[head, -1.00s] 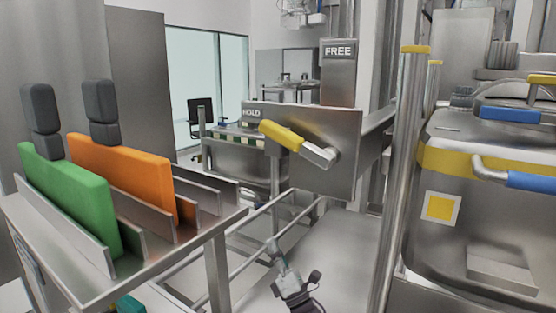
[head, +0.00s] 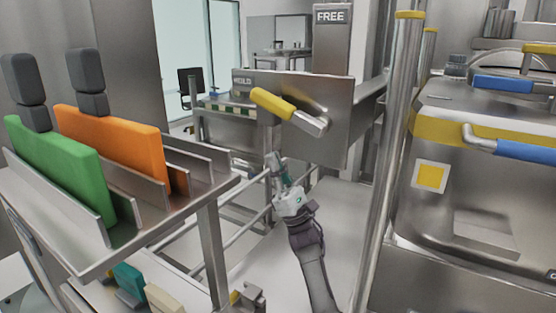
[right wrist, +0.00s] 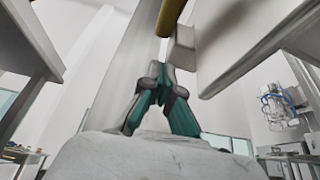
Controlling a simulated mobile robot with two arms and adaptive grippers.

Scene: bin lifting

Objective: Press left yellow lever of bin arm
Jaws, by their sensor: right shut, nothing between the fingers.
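The yellow lever (head: 272,103) sticks out to the left from a metal plate (head: 325,95) marked HOLD and FREE around it, and tilts up to the left. My right gripper (head: 274,162) is below the lever, shut and empty, with its fingers pointing up. A gap shows between the fingertips and the lever. In the right wrist view, the shut fingers (right wrist: 165,85) point up toward the yellow lever (right wrist: 172,15), which is at the top edge. My left gripper does not show.
A metal rack (head: 150,235) with a green panel (head: 60,175) and an orange panel (head: 110,143) stands at the left. A vertical post (head: 400,130) and a large steel bin (head: 480,190) with blue handles are at the right.

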